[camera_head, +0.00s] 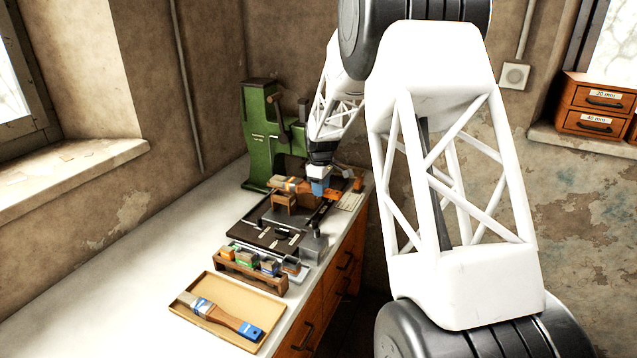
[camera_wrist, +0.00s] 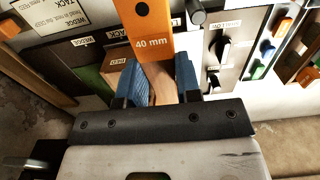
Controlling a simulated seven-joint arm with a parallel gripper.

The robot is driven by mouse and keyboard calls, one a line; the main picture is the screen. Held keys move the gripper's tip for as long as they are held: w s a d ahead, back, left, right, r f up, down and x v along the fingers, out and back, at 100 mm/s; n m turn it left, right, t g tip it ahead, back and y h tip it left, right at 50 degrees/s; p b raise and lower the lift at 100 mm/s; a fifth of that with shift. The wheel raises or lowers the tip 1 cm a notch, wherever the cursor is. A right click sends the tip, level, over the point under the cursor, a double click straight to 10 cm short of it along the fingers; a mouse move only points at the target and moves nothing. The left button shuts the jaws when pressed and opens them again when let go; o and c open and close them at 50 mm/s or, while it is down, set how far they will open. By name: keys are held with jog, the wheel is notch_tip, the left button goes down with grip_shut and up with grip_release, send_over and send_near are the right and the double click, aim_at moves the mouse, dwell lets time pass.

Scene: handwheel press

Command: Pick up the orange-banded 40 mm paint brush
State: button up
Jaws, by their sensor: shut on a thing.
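The orange-banded paint brush (camera_wrist: 152,32) shows in the wrist view, its orange handle end marked "40 mm" with a dark hole near the tip. My gripper (camera_wrist: 161,82) is shut on the brown wooden handle just below the band, one blue finger on each side.
The green handwheel press (camera_head: 258,140) stands behind. Nearer are a dark labelled panel (camera_head: 266,237), a wooden rack (camera_head: 245,272) with coloured blocks, and a tan tray (camera_head: 188,316) holding a blue-banded brush (camera_head: 222,315). Drawers marked 30 mm and 40 mm (camera_head: 594,122) sit on the right sill. The bench's left side is clear.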

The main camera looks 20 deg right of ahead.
jog(key=shift+s+a+r, duration=0.1)
jog(key=shift+s+a, duration=0.1)
jog(key=shift+s, duration=0.75)
jog(key=shift+s+a+r, duration=0.1)
jog(key=shift+s+a, duration=0.05)
jog(key=shift+s, duration=0.85)
jog(key=shift+s+a+r, duration=0.1)
jog(key=shift+s+a, duration=0.1)
jog(key=shift+s, duration=0.75)
jog(key=shift+a, duration=0.1)
